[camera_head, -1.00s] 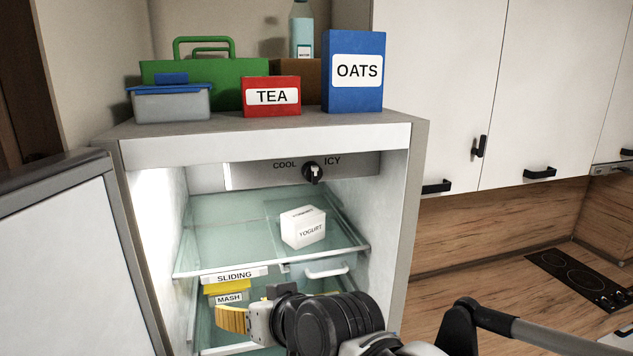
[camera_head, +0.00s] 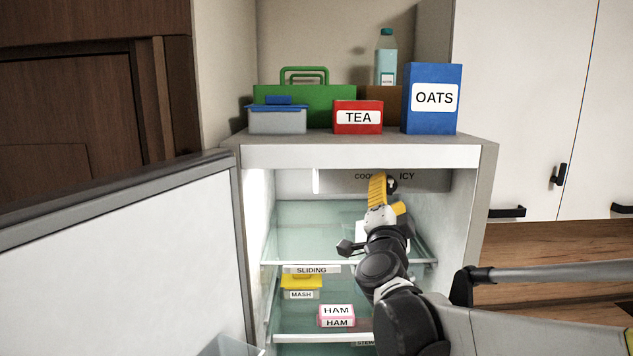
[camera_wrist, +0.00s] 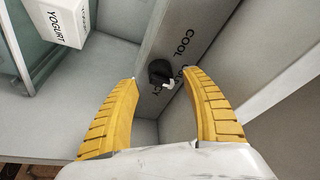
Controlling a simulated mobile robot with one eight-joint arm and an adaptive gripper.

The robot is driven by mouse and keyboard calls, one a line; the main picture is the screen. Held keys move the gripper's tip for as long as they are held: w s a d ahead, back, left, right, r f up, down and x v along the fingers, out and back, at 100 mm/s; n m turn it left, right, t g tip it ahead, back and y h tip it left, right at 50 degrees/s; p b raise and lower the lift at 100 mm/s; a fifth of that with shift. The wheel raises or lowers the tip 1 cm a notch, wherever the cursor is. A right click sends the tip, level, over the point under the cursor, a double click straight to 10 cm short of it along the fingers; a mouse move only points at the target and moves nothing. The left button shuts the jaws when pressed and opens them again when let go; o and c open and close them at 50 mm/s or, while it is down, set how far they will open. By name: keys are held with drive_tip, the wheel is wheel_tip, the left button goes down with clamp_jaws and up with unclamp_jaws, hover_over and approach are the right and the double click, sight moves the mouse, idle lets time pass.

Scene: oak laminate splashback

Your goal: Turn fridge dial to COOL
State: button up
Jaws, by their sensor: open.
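The fridge dial (camera_wrist: 162,73) is a black round knob with a white pointer mark, on the grey panel under the fridge's top. The word COOL (camera_wrist: 184,42) is printed on one side of it and ICY on the other. My gripper (camera_wrist: 165,82) has two yellow ribbed fingers, spread apart and empty. In the wrist view the dial appears between and beyond the fingertips; I cannot tell whether they touch it.
A white yogurt box (camera_wrist: 61,20) stands on the glass shelf below the panel. A ham pack (camera_head: 337,316) and a yellow-lidded mash tub (camera_head: 301,283) sit lower. The open fridge door (camera_head: 130,265) is at left.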

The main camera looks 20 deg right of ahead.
sight(389, 190)
drive_tip(key=shift+x, duration=1.7)
drive_tip(key=shift+s, duration=0.1)
drive_tip(key=c, duration=1.2)
